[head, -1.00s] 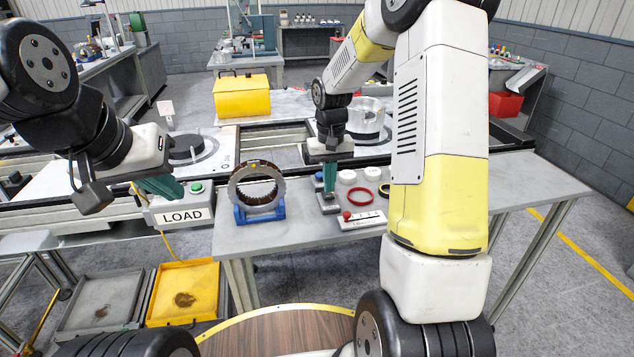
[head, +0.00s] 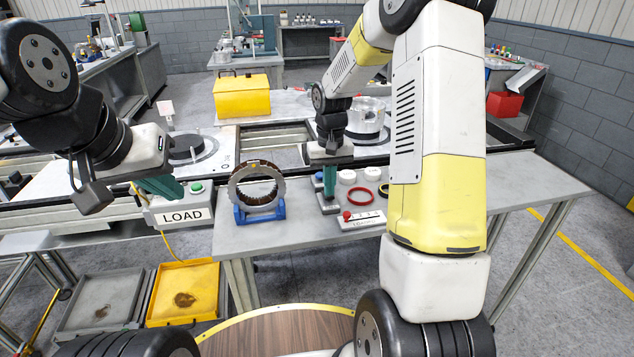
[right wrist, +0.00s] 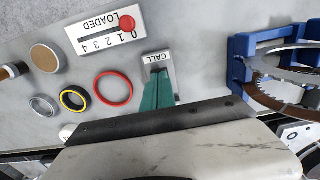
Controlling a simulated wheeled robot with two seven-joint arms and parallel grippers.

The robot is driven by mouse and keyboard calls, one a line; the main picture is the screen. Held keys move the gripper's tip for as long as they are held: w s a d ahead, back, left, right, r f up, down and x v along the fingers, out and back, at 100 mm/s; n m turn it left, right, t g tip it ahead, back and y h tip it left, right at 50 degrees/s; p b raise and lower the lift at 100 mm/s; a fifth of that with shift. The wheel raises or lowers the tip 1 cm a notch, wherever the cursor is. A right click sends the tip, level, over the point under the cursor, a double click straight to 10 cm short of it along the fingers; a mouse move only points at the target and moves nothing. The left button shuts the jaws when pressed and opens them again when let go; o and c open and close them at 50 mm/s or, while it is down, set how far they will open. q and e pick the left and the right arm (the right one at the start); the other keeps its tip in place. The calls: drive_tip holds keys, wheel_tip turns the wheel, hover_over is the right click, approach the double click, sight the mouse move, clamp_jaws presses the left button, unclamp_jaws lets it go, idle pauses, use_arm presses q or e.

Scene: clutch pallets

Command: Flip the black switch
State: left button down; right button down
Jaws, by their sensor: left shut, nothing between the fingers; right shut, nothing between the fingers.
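A small grey box labelled CALL (right wrist: 156,58) lies on the grey table; in the head view the box (head: 329,208) is at the tips of my right gripper. The black switch cannot be clearly made out; the fingers cover most of the box top. My right gripper (right wrist: 156,78) has teal fingers, shut and empty, pointing down at the box; it also shows in the head view (head: 329,194). Whether the tips touch the switch I cannot tell. My left gripper (head: 162,187) is shut and empty, beside the LOAD box (head: 182,215) with its green button (head: 196,188).
A LOADED slider panel (right wrist: 103,30) with a red knob sits beside the CALL box. Red (right wrist: 114,87) and yellow (right wrist: 74,98) rings lie nearby. A metal ring in a blue stand (head: 259,213) is on the other side. The table front is clear.

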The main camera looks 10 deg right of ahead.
drive_tip(key=shift+f, duration=0.5)
drive_tip(key=shift+r, duration=3.55)
drive_tip(key=shift+s+r, duration=0.1)
drive_tip(key=shift+r, duration=0.1)
drive_tip(key=s+r+t, duration=0.2)
drive_tip(key=s+r, duration=0.2)
drive_tip(key=s, duration=0.4)
drive_tip(key=s+a+r+t+y, duration=0.1)
drive_tip(key=s+r+t, duration=0.1)
drive_tip(key=s+r, duration=0.3)
drive_tip(key=s+a+r+t+y, duration=0.1)
drive_tip(key=s+r, duration=0.3)
drive_tip(key=s, duration=0.7)
drive_tip(key=shift+r+t, duration=0.35)
drive_tip(key=shift+t, duration=0.25)
